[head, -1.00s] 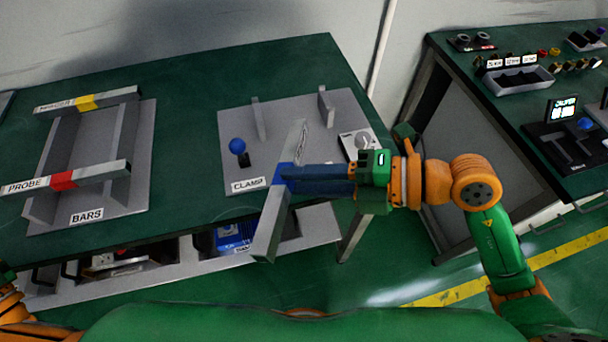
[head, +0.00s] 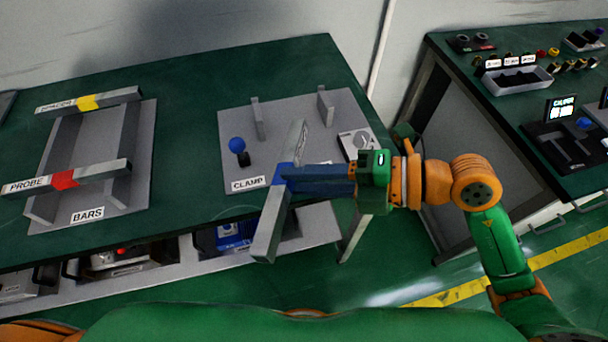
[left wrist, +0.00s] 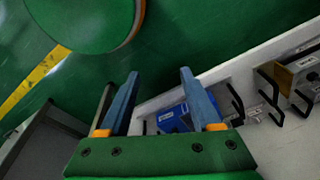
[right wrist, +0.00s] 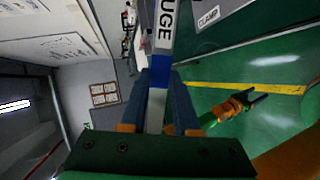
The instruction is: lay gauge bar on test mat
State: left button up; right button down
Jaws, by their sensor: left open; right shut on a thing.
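The gauge bar is a grey square bar with a blue band in its middle (head: 270,224). My right gripper (head: 288,178) is shut on it at the blue band and holds it tilted, over the table's front edge near the CLAMP plate. In the right wrist view the bar (right wrist: 164,30) runs between the fingers, and its label ends in "UGE". My left gripper (left wrist: 158,78) is open and empty in the left wrist view, over the floor near a low shelf. I cannot make out a test mat in any view.
The CLAMP plate (head: 215,140) has two uprights, a blue-knobbed lever (head: 237,146) and a dial box (head: 357,145). On the left, the BARS rack (head: 140,190) holds a red-banded PROBE bar (head: 100,174) and a yellow-banded bar (head: 117,96). A second bench (head: 475,105) stands right.

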pick_arm(q)
jog(key=shift+s+d+f+g, duration=0.15)
jog(key=shift+s+d+g, duration=0.35)
jog(key=shift+s+d, duration=0.45)
jog(key=shift+w+d, duration=0.1)
jog(key=shift+w, duration=0.05)
